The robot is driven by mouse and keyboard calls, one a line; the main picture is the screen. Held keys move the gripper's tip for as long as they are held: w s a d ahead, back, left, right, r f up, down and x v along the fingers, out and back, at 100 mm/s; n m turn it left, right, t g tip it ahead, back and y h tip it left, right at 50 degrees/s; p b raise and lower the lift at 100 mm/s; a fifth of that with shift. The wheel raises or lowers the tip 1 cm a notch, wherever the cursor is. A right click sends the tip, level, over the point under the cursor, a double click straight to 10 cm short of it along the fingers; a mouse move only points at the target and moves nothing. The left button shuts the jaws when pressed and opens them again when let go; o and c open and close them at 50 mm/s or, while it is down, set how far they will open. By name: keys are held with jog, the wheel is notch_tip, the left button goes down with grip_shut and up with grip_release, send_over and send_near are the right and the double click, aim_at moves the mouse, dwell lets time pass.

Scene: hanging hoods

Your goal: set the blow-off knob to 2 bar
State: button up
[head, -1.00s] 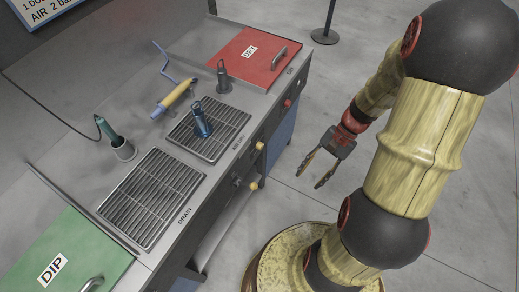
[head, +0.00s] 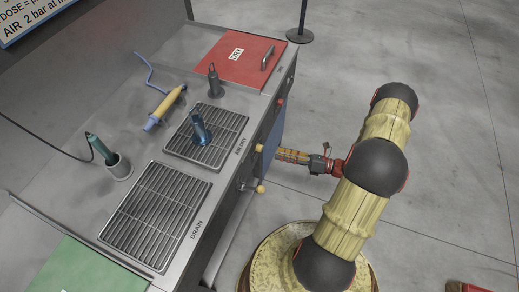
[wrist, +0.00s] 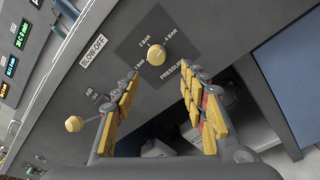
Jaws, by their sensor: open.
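The blow-off pressure knob (wrist: 156,54) is a pale yellow round knob on a dark square plate in the wrist view. Markings for 1, 2 and 4 bar surround it; I cannot tell which one it points at. In the head view, the yellow knob (head: 259,148) is on the bench's front face. My gripper (wrist: 163,80) is open, with the knob ahead of and roughly between its fingertips, apparently not touching. In the head view, my gripper (head: 280,154) reaches left toward the bench front, just right of that knob.
A yellow-ended AIR lever (wrist: 73,124) is left of my gripper, beside an OFF mark; the BLOW-OFF label (wrist: 92,52) is above. The bench top holds a drain grate (head: 155,222), a blue tool (head: 200,130) and a red DRY lid (head: 240,58).

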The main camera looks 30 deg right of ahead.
aim_at(262, 148)
jog(key=shift+m+t, duration=0.3)
jog(key=shift+m, duration=0.3)
jog(key=shift+r+b+x, duration=0.25)
jog(key=shift+b+x, duration=0.3)
jog(key=shift+x, duration=1.4)
jog(key=shift+r+b+x, duration=0.2)
jog(key=shift+b+x, duration=0.35)
jog(key=shift+x, duration=1.4)
jog(key=shift+w+d, duration=0.1)
jog(key=shift+c, duration=0.4)
grip_shut()
